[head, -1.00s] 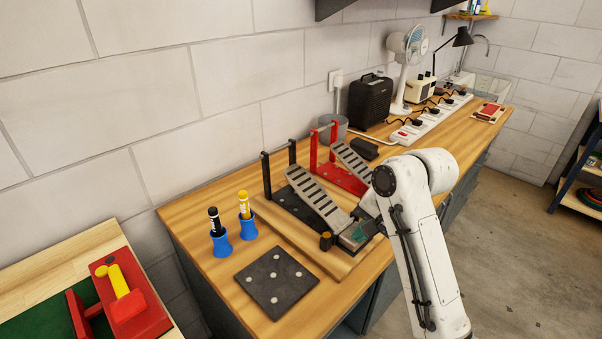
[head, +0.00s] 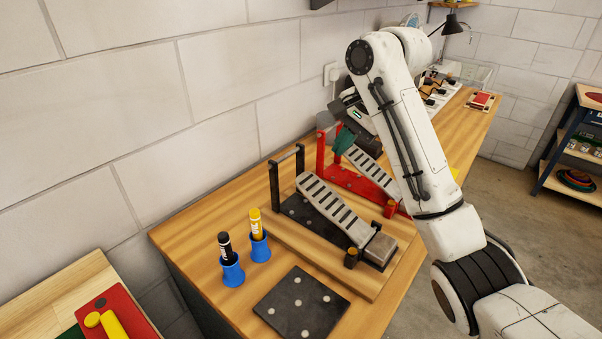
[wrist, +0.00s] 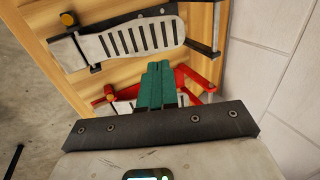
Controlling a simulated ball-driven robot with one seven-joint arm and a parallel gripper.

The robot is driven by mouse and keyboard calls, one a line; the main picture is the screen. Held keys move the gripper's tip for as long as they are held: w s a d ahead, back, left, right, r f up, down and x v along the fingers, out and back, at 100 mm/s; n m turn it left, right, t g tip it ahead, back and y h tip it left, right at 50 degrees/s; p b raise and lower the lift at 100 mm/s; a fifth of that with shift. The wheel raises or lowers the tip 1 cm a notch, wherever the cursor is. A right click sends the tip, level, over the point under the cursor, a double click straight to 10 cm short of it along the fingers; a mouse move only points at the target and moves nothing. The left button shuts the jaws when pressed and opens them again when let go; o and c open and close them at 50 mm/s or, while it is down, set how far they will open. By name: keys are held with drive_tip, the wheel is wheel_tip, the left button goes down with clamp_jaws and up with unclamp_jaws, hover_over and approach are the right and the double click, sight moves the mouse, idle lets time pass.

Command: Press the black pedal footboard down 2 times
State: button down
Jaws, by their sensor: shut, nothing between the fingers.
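The black pedal has a grey slotted footboard (head: 335,210) that slopes up from its heel block toward the black uprights (head: 287,178). It stands on a wooden board (head: 383,284). In the wrist view the footboard (wrist: 130,38) lies across the top. My gripper (head: 344,140) has green fingers held together with nothing between them. It hangs beyond the black pedal, over the red pedal's far end, apart from the black footboard. In the wrist view the green fingers (wrist: 160,85) point toward the gap between the pedals.
The red pedal (head: 345,181) stands close behind the black one, partly hidden by my gripper and arm. Blue holders (head: 233,271) with a black and a yellow marker stand at the left. A dark plate with pale dots (head: 299,308) lies in front. The wall runs behind the bench.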

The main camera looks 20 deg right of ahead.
sight(312, 187)
drive_tip(key=shift+w+r, duration=0.15)
drive_tip(key=shift+w, duration=0.05)
drive_tip(key=shift+a, duration=0.1)
drive_tip(key=p+x, duration=0.1)
drive_tip(key=x, duration=1.2)
drive_tip(key=shift+w, duration=0.1)
drive_tip(key=shift+w+a+f, duration=0.1)
drive_tip(key=shift+f, duration=0.35)
